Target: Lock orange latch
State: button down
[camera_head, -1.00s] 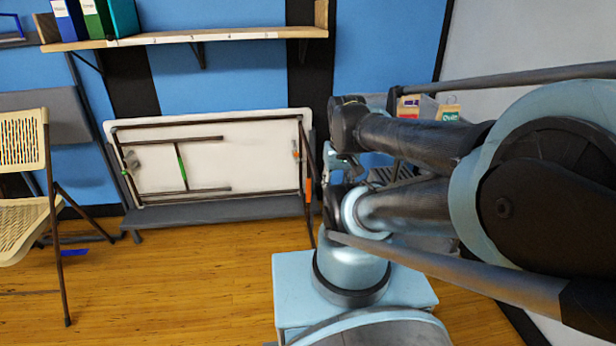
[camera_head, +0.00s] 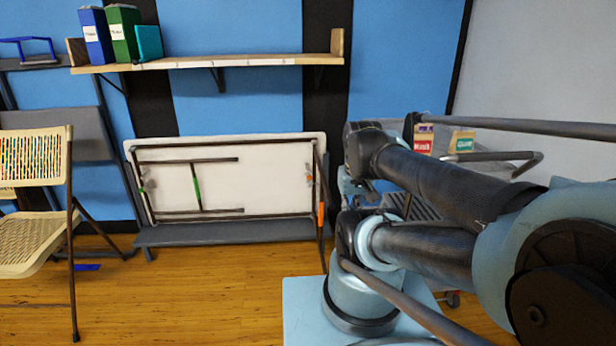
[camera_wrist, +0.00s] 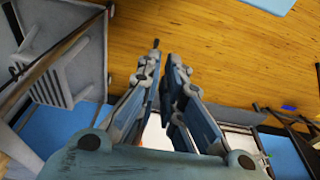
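A white folding table (camera_head: 220,165) stands folded on its side against the far wall, its dark leg frame facing me. A small orange piece (camera_head: 321,214) sits on a dark upright leg at its right end; it may be the orange latch, but it is too small to tell its position. A green piece (camera_head: 196,190) sits on a middle bar. My gripper (camera_wrist: 162,62) points away in the wrist view, with a narrow gap and nothing between its fingers. In the head view my arm hides the gripper's fingers. No orange piece is clear in the wrist view.
A tan folding chair (camera_head: 35,200) stands at left. A wooden shelf (camera_head: 200,63) with binders (camera_head: 123,35) hangs above the table. A grey cart (camera_wrist: 62,75) shows in the wrist view. Wood floor (camera_head: 180,295) is clear before the table.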

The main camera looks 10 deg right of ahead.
jog(key=w+a+r+t+h, duration=0.1)
jog(key=w+r, duration=0.3)
jog(key=w, duration=1.2)
jog(key=w+r+t, duration=0.1)
jog(key=w+r, duration=0.3)
jog(key=w, duration=1.2)
jog(key=w+a+f+t, duration=0.1)
jog(key=w+f, duration=0.4)
jog(key=w, duration=0.5)
jog(key=w+a+f+t, duration=0.1)
jog(key=w+a+f, duration=0.2)
jog(key=w, duration=0.7)
jog(key=w+a+f, duration=0.3)
jog(key=w+f, duration=0.4)
jog(key=w, duration=0.3)
jog(key=shift+n+t+h, duration=0.4)
jog(key=shift+f, duration=0.1)
